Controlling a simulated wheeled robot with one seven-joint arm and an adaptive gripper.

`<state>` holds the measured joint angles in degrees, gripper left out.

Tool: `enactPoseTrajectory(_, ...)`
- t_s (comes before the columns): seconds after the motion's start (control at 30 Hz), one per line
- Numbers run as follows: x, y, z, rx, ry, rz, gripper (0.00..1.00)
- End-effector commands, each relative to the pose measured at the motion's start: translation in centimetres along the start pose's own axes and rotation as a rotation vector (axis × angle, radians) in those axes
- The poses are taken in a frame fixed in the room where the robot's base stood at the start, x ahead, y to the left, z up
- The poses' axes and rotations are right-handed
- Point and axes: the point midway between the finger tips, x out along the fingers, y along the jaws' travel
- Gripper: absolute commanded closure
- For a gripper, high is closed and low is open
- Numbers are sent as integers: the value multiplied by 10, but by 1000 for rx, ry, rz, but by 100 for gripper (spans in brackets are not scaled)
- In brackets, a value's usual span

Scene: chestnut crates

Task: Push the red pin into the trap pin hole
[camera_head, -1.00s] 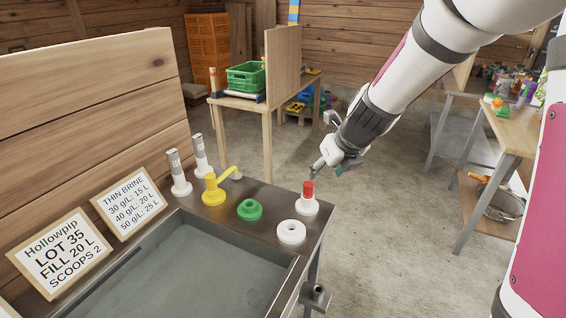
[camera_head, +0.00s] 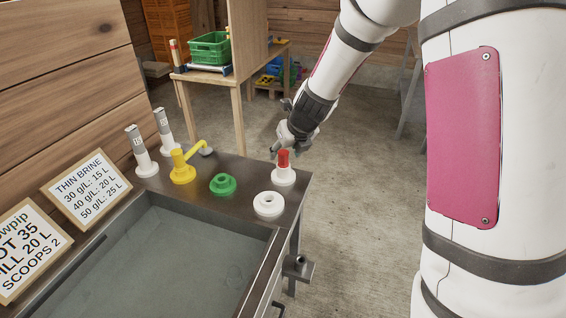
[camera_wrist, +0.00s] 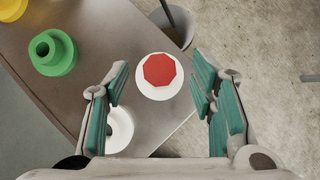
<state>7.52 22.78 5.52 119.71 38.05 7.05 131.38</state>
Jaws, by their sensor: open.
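The red pin (camera_head: 284,158) stands upright in a white round base (camera_head: 284,177) at the right corner of the metal bench top. In the wrist view the red pin (camera_wrist: 159,70) shows from above as a red octagon inside the white base (camera_wrist: 160,91). My gripper (camera_head: 275,153) is open and empty, beside the pin's top in the head view. In the wrist view my gripper (camera_wrist: 160,85) has its teal-padded fingers spread wide, with the pin between and beyond them. I cannot tell which fitting is the trap pin hole.
A white ring (camera_head: 268,204), a green fitting (camera_head: 222,184) and a yellow tap-like fitting (camera_head: 182,168) stand along the bench rim, left of the pin. Two grey-and-white posts (camera_head: 140,150) stand behind. A sunken grey basin (camera_head: 170,255) fills the front. Floor right of the bench is clear.

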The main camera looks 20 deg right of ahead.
Motion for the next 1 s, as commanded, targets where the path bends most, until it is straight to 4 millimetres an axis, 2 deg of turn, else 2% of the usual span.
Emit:
enactPoseTrajectory(0.03,10,0,0,1,1,0,49)
enactPoseTrajectory(0.17,22,0,0,0,1,0,49)
enactPoseTrajectory(0.43,24,0,1,0,-1,-1,49)
enactPoseTrajectory(0.47,24,0,1,0,-1,0,52)
enactPoseTrajectory(0.6,24,0,1,0,-1,0,83)
enactPoseTrajectory(0.67,24,0,0,0,-1,0,97)
enactPoseTrajectory(0.7,24,0,0,0,-1,0,100)
enactPoseTrajectory(1.0,24,0,1,-1,-1,0,100)
